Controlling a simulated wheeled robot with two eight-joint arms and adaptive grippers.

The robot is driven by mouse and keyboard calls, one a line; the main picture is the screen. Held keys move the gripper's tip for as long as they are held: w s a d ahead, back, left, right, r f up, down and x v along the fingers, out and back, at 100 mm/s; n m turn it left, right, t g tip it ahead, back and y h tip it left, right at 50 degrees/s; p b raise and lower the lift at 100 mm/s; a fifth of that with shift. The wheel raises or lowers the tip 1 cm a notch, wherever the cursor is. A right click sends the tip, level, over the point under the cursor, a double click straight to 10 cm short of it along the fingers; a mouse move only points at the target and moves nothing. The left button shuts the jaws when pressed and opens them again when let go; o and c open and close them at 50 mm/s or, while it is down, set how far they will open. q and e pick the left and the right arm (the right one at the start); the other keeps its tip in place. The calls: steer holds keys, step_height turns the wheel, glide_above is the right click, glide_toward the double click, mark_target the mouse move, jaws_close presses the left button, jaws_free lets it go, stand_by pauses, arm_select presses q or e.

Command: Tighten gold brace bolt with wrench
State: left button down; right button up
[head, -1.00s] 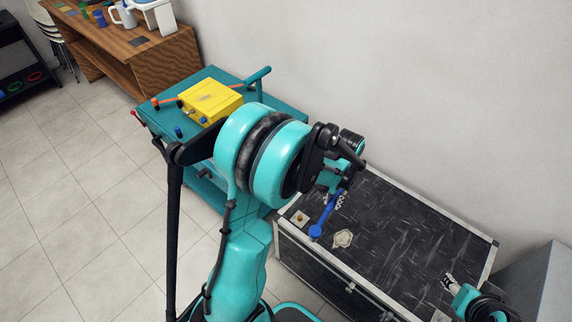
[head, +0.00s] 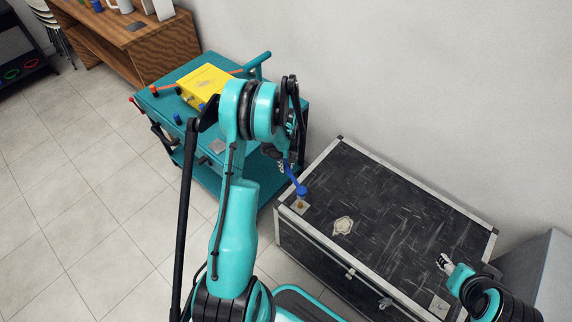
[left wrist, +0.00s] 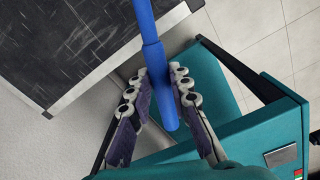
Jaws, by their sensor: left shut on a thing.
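A blue wrench (head: 295,183) is in my left gripper (head: 283,167), which is shut on its handle. In the left wrist view the blue handle (left wrist: 150,45) runs up out of frame from between the fingers of my left gripper (left wrist: 163,95). The wrench's round head is just above a small pale corner plate (head: 300,207) on the black case, where a gold bolt (head: 299,203) shows partly. I cannot tell whether the head touches the bolt. My right gripper (head: 446,263) is over the case's right part, apart from the wrench; its finger opening is unclear.
The black case (head: 390,215) has a pale rim and stands by the wall. A cream shaped piece (head: 343,226) lies on it. A teal cart (head: 190,135) with a yellow box (head: 204,85) is at left. A wooden desk (head: 150,45) stands behind. The floor at left is clear.

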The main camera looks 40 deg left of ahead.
arm_select(q)
steer(key=shift+f+b, duration=0.3)
steer(key=shift+b, duration=0.15)
step_height(320, 180, down, 4)
steer(key=b, duration=0.3)
steer(key=shift+b, duration=0.35)
steer(key=shift+f+b, duration=0.1)
steer(key=shift+b, duration=0.25)
steer(key=shift+f+b, duration=0.8)
steer(key=shift+f, duration=0.3)
steer(key=shift+d, duration=0.1)
stand_by(0.4)
